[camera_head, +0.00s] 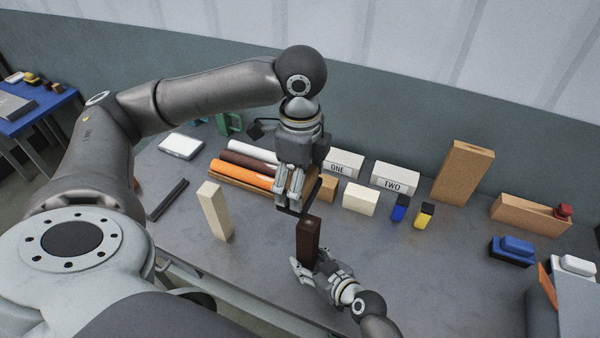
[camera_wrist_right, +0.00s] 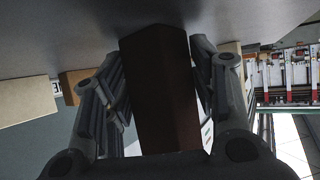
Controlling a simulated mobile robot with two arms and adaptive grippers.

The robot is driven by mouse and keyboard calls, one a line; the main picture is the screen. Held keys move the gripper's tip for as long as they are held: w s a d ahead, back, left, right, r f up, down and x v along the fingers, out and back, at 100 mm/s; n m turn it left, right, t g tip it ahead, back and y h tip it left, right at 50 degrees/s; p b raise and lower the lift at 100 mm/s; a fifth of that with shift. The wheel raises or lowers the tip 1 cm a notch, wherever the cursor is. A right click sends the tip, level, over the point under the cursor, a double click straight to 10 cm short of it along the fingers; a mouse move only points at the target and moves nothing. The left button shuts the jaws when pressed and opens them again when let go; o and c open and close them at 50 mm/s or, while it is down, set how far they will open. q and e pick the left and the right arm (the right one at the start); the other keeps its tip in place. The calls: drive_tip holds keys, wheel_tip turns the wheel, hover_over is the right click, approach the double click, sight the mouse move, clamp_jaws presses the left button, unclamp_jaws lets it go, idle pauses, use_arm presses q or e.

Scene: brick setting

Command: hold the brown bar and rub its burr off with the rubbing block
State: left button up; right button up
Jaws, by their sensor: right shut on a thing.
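The brown bar (camera_head: 308,243) stands upright near the front middle of the table, gripped low by my right gripper (camera_head: 318,272). In the right wrist view the bar (camera_wrist_right: 162,85) fills the space between the two fingers of the right gripper (camera_wrist_right: 160,100). My left gripper (camera_head: 291,190) points down just above and behind the bar's top. Its fingers are close together on a dark flat block (camera_head: 290,209), which looks like the rubbing block. A small gap seems to show between block and bar, but contact is hard to judge. I cannot make out the burr.
A cream block (camera_head: 215,211) stands upright left of the bar. Orange, white and brown bars lie in a wooden rack (camera_head: 232,182) behind. Blocks labelled ONE (camera_head: 342,163) and TWO (camera_head: 396,178) stand at the back. A blue block (camera_head: 513,250) lies right.

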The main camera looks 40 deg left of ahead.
use_arm(q)
drive_tip(key=shift+o, duration=0.2)
idle(0.5)
drive_tip(key=shift+f, duration=3.3)
drive_tip(key=shift+w+d+f, duration=0.2)
drive_tip(key=shift+d+f, duration=0.45)
drive_tip(key=shift+f, duration=0.15)
drive_tip(key=shift+c, duration=0.5)
drive_tip(key=shift+s+a, duration=0.2)
drive_tip(key=shift+a, duration=0.45)
drive_tip(key=shift+r, duration=4.1)
use_arm(e)
drive_tip(key=o, duration=0.8)
drive_tip(key=shift+o, duration=0.2)
